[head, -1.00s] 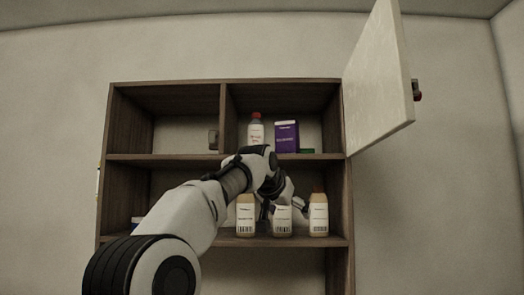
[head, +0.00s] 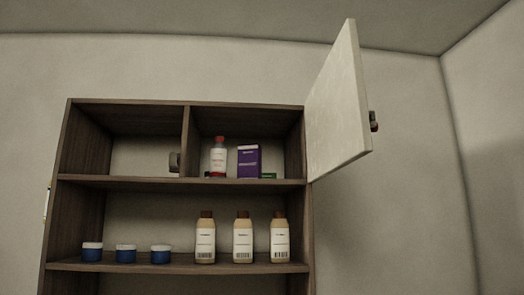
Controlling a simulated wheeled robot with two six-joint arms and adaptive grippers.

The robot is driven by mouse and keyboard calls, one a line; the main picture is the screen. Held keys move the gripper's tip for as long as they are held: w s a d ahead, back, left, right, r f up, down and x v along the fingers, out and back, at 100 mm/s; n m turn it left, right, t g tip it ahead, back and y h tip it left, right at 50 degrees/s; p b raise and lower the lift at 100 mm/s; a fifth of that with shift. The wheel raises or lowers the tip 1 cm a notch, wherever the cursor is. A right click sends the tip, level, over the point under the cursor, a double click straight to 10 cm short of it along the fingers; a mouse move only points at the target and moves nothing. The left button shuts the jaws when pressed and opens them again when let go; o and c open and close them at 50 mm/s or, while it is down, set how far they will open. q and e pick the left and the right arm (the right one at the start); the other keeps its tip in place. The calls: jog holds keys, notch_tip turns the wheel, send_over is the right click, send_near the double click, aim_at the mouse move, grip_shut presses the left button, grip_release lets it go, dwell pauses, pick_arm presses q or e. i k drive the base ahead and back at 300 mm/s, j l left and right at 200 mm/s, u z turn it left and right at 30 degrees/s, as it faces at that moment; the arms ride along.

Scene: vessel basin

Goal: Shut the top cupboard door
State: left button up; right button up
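The top cupboard door (head: 336,104) is a pale panel standing open, swung out to the right from the right edge of the wooden cupboard (head: 309,232). A dark handle (head: 374,121) sticks out on its outer face. The upper right compartment behind the doorway holds a white bottle with a red cap (head: 218,157), a purple box (head: 249,161) and a low green item (head: 269,176). Neither of my grippers is in the head view.
A dark knob-like piece (head: 174,162) shows at the upper left compartment. The shelf below holds blue jars (head: 126,254) and brown-capped bottles (head: 243,238). The wall right of the door is clear.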

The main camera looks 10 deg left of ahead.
aim_at(338, 123)
jog(key=i+l+u, duration=0.15)
jog(key=l+u, duration=0.2)
jog(key=l, duration=0.25)
jog(key=i+l+u, duration=0.1)
jog(key=l+u, duration=0.25)
jog(key=l, duration=0.3)
jog(key=l+u, duration=0.35)
jog(key=l, duration=0.5)
jog(key=k+u, duration=0.1)
jog(key=k, duration=0.25)
